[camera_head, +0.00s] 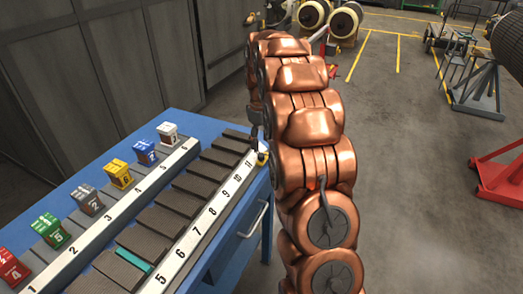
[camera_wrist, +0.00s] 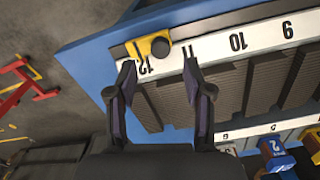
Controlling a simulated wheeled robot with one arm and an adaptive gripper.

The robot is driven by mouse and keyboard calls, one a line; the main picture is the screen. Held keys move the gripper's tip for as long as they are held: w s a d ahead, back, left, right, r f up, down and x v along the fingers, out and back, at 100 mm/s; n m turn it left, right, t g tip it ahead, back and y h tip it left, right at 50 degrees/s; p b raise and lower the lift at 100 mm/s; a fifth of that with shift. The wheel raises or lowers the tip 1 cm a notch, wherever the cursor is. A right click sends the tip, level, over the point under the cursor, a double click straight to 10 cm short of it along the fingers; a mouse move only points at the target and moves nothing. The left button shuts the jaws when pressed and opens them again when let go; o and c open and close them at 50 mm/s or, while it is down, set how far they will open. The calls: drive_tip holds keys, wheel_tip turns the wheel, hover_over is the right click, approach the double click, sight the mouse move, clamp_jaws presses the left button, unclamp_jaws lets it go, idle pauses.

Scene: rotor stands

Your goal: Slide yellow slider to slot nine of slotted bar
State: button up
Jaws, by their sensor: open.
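The yellow slider (camera_wrist: 141,45) with a black round knob sits at the end of the slotted bar (camera_wrist: 210,47), beside the number 12. It also shows as a small yellow piece in the head view (camera_head: 262,158), just past the 11. The bar is a white strip; in the wrist view, 9 and 10 lie to the right of the slider. My gripper (camera_wrist: 159,70) is open and empty, its fingertips on either side of the 12 and 11 labels. The knob appears just beyond and between the tips. Whether the fingers touch the bar cannot be told.
Dark slabs (camera_head: 180,201) line the bar on the blue table (camera_head: 205,122). A second numbered strip (camera_head: 150,188) runs parallel, with several coloured numbered blocks beside it, including a yellow one (camera_head: 119,173). A teal piece (camera_head: 135,261) lies among the slabs. A red stand (camera_head: 500,177) is far right.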

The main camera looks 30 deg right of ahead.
sight(261, 155)
drive_tip(key=shift+f+p, duration=0.6)
drive_tip(key=shift+f, duration=1.9)
clamp_jaws()
